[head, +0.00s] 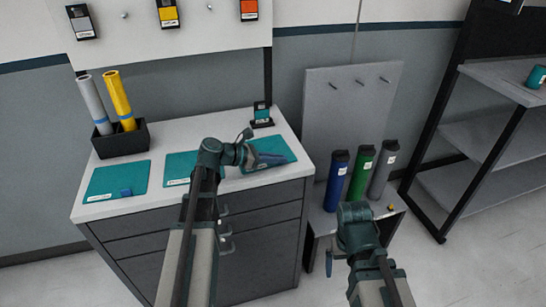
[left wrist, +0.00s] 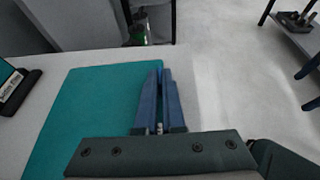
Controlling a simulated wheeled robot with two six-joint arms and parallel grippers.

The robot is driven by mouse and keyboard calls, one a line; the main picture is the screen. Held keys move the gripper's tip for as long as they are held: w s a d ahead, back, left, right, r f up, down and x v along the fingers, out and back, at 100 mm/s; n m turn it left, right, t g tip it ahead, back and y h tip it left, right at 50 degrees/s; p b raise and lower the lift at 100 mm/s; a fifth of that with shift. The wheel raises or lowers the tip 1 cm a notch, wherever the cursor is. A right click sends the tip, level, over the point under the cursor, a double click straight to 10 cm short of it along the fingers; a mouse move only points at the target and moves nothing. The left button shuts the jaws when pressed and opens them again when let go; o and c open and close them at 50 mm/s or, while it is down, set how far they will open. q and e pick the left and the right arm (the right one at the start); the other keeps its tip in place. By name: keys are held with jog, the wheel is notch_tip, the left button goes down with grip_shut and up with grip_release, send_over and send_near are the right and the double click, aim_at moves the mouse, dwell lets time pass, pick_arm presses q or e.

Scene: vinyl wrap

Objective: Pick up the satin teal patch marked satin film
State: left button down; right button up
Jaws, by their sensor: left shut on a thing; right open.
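Three teal patches lie in a row on the white counter: a left one (head: 110,181), a middle one (head: 178,168) and a right one (head: 284,143). Their white labels are too small to read. My left gripper (head: 284,159) is low over the right patch, which also shows in the left wrist view (left wrist: 95,105). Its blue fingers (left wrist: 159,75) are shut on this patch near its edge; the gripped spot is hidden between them. The patch looks flat on the counter. My right gripper (left wrist: 312,88) is open and empty, off to the right, away from the counter.
A small display stand (head: 262,116) is behind the right patch. A black box (head: 122,142) with grey and yellow rolls stands at the counter's back left. Blue, green and grey rolls (head: 362,172) stand on a low bench to the right. A shelf rack (head: 490,130) is further right.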

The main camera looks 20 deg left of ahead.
pick_arm(q)
jog(key=shift+r+p, duration=0.6)
jog(key=shift+r, duration=0.1)
notch_tip(320, 180, up, 3)
jog(key=p, duration=0.2)
jog(key=shift+d+f+p, duration=0.1)
jog(key=shift+f+p, duration=0.05)
jog(key=shift+p, duration=0.25)
jog(key=d, duration=1.5)
jog(key=shift+d+r+p, duration=0.4)
